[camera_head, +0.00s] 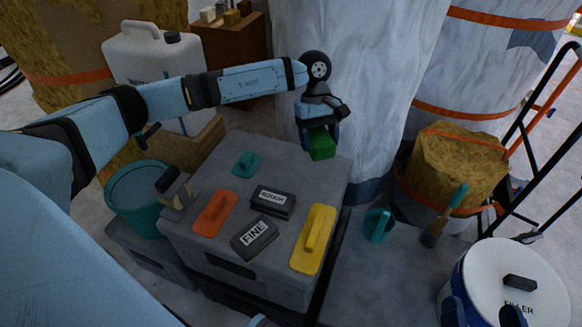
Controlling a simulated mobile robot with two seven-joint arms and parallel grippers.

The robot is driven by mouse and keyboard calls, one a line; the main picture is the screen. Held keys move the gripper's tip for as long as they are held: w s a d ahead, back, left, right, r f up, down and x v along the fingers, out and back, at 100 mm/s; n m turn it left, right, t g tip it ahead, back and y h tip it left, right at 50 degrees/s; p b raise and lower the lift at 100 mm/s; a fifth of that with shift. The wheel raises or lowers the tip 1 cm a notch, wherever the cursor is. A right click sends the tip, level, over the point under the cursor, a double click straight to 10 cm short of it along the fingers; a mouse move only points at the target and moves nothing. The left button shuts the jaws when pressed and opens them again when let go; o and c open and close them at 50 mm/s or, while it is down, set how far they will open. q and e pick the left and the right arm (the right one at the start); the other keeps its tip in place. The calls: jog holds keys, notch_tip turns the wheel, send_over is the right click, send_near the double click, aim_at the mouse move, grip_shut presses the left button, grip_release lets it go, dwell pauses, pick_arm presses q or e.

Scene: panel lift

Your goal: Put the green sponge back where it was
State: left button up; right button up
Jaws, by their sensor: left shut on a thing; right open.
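The green sponge (321,144) is a small bright green block at the back right of the grey toolbox lid (215,165). My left gripper (319,122) reaches in from the left and is shut on the sponge from above. The sponge hangs below the fingers at the lid's back right corner; I cannot tell whether it touches the lid. My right gripper (482,313) shows only partly at the bottom edge, in front of the white filler bucket (515,272). Its fingers are apart with nothing seen between them.
A teal bucket (135,195) stands left. A wrapped pillar (372,70) rises close behind my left gripper.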

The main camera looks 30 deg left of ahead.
pick_arm(q)
jog(key=a+r+n+t+p, duration=0.1)
jog(key=a+r+n+t, duration=0.2)
jog(key=n, duration=0.4)
jog(key=a+r+n+t+p, duration=0.1)
jog(key=a+r+n+t, duration=0.15)
jog(key=a+n, duration=0.45)
jog(key=n+b, duration=0.1)
jog(key=b, duration=0.2)
send_over(296, 174)
jog(key=a, duration=0.1)
jog(key=f, duration=1.5)
jog(key=shift+s+a, duration=0.15)
jog(key=shift+s, duration=0.25)
notch_tip(296, 174, down, 6)
jog(key=shift+r+b, duration=0.1)
jog(key=shift+b, duration=0.85)
jog(key=shift+r, duration=0.1)
pick_arm(e)
jog(key=shift+a+r+t+y, duration=0.4)
jog(key=shift+a+r+y, duration=0.15)
jog(key=shift+r, duration=0.2)
pick_arm(q)
jog(key=o, duration=0.8)
jog(key=shift+o, duration=0.5)
pick_arm(e)
jog(key=shift+f, duration=0.1)
